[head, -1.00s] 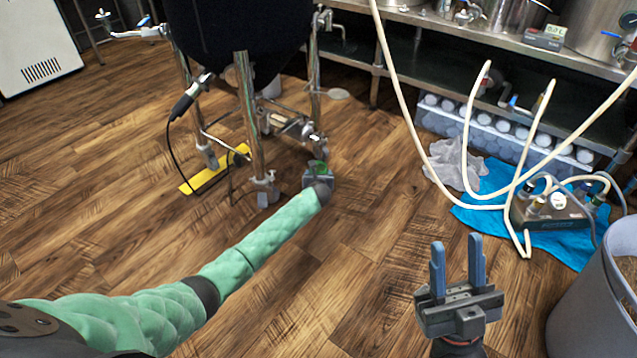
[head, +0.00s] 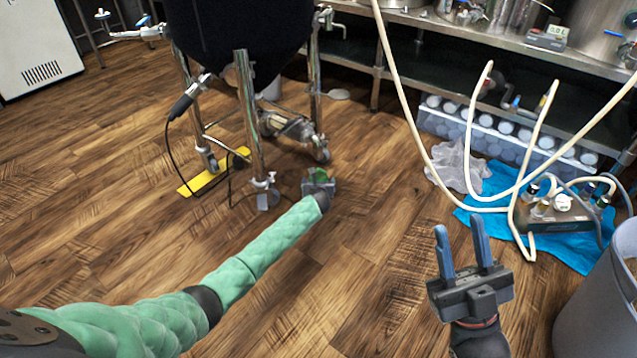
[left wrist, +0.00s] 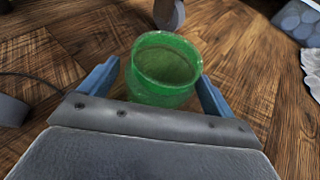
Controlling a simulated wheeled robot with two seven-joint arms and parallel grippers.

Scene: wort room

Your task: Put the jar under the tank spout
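The jar (head: 319,174) is green, see-through and open-topped. It is near the tank's legs, low over or on the floor; I cannot tell which. In the left wrist view the jar (left wrist: 163,72) is between the two blue fingers of my left gripper (left wrist: 160,70). A narrow gap shows at its left; its right side is close to the other finger. The dark tank (head: 235,40) stands on metal legs behind and left of the jar. A metal pipe fitting (head: 288,127) is under it; I cannot clearly make out the spout. My right gripper (head: 462,250) is open and empty at the right.
A yellow strip (head: 212,174) lies by the tank legs. At the right, pale hoses run to a small pump (head: 560,212) on a blue cloth (head: 480,222), beside a crumpled grey cloth (head: 455,165). A grey bin (head: 597,305) stands at lower right. The middle floor is clear.

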